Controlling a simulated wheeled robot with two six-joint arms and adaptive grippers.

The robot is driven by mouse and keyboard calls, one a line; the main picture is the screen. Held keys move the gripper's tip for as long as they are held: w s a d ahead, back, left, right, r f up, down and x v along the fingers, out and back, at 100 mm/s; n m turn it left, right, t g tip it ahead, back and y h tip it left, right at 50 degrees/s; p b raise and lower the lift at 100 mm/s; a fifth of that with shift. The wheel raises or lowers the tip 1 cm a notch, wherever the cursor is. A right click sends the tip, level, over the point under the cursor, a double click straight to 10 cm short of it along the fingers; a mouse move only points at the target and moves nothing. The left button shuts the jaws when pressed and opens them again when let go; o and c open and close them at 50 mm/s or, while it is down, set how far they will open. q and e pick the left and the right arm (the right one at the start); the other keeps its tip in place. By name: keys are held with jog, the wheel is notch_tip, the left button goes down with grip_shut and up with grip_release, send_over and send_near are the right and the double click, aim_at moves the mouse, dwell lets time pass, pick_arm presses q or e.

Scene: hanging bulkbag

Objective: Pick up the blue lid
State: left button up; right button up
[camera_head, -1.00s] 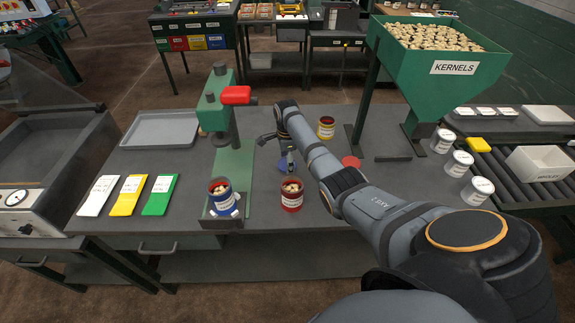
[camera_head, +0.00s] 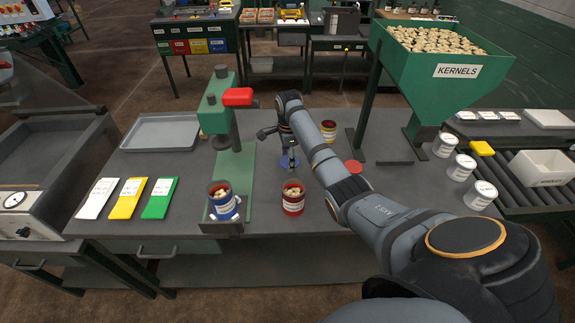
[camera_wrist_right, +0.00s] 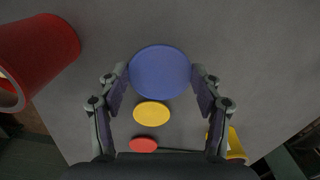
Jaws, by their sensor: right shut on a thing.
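The blue lid (camera_wrist_right: 160,72) is a flat round disc, seen face-on between the two fingertips of my right gripper (camera_wrist_right: 161,74). The fingers touch its left and right edges, shut on it. In the head view the blue lid (camera_head: 289,162) shows at the tips of my right gripper (camera_head: 290,158), in the middle of the workbench. I cannot tell whether it is clear of the bench top. My left gripper is not in view.
A red can (camera_head: 293,197) and a blue can (camera_head: 222,200) stand near the bench front. A red lid (camera_head: 353,166) lies right; a yellow lid (camera_wrist_right: 151,113) lies near the blue one. A green press (camera_head: 220,115) stands left, the kernels hopper (camera_head: 455,80) right.

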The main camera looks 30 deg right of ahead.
jog(key=s+a+r+p, duration=0.1)
jog(key=s+r+p, duration=0.1)
jog(key=s+r, duration=0.1)
jog(key=s+a+r+p, duration=0.1)
jog(key=s+r+p, duration=0.1)
jog(key=s, duration=0.3)
jog(key=s+a+r+p, duration=0.1)
jog(key=s+r+p, duration=0.2)
jog(key=s+p, duration=0.1)
jog(key=shift+s+a+r, duration=0.3)
jog(key=shift+s+r, duration=0.05)
